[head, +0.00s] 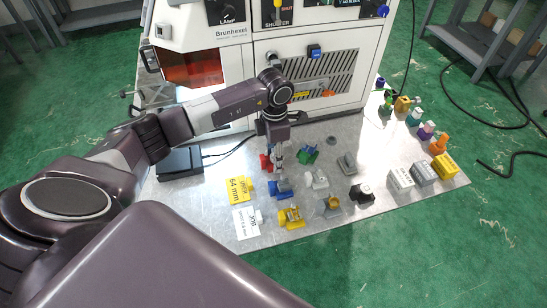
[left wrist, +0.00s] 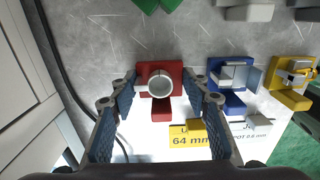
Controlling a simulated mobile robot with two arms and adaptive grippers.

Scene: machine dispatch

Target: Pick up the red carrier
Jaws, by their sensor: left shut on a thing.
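The red carrier (head: 265,163) is a small red block on the metal table, partly hidden by my left gripper (head: 276,158) in the head view. In the left wrist view, the red carrier (left wrist: 152,112) has a pale round cylinder in its middle and lies between the two fingers of my left gripper (left wrist: 162,88). The gripper is shut on the carrier; its grip contact is hard to see. Whether the carrier is clear of the table cannot be told. My right gripper is not in view.
A blue carrier (head: 282,188) stands close beside, with a green one (head: 308,155) behind it. A yellow carrier (head: 291,216) and yellow "64 mm" card (head: 238,189) are nearer. Several blocks stand at right. The white machine (head: 330,60) rises behind the table.

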